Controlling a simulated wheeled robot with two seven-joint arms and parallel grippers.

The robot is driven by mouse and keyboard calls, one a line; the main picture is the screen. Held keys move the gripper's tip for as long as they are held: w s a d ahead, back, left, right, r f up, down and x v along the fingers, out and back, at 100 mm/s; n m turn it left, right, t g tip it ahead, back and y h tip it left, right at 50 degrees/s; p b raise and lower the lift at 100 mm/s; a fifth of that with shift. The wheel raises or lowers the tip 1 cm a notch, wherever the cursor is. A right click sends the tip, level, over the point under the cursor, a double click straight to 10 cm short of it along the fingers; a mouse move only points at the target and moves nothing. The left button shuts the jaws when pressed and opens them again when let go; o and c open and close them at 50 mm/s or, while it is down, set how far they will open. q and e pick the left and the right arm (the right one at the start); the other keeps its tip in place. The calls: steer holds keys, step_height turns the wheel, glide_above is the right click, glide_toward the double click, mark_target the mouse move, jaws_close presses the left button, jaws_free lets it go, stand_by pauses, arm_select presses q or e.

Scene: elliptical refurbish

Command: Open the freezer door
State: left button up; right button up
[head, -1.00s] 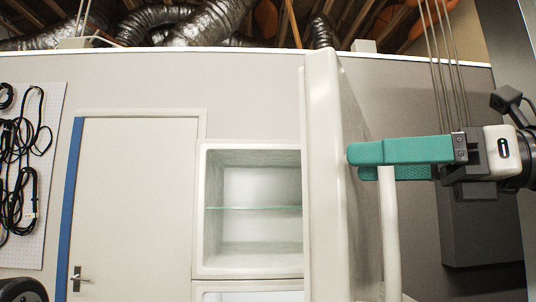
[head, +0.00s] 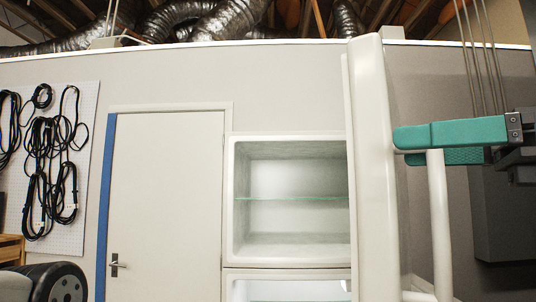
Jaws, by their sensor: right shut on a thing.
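The freezer (head: 231,205) stands at the middle of the head view, its upper compartment open to view, with a glass shelf (head: 290,198) inside. Its white door (head: 372,180) stands open, seen nearly edge-on right of the compartment. The white vertical bar handle (head: 438,225) is on the door's right-hand side. My right gripper (head: 405,147), with teal fingers, comes in from the right and is shut on the upper part of the handle. The fingers hide the handle's top. My left gripper is not in view.
A closed room door (head: 165,200) with blue edging is left of the freezer. A pegboard (head: 85,150) with black cables hangs at the far left. A black wheel-like object (head: 65,288) is at the bottom left. A dark grey panel (head: 500,225) is at the right.

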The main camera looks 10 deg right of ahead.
steer(key=shift+s+d+r+n, duration=0.25)
steer(key=shift+s+r+n, duration=0.1)
steer(key=shift+s, duration=0.1)
steer(key=shift+w+d, duration=0.25)
steer(key=shift+d, duration=0.6)
steer(key=c, duration=0.5)
steer(key=shift+w+d, duration=0.25)
steer(key=shift+d, duration=0.9)
steer(key=shift+c, duration=0.5)
steer(key=shift+w+d+f, duration=0.15)
steer(key=shift+w+d, duration=0.05)
steer(key=shift+d, duration=0.2)
steer(key=shift+w, duration=0.1)
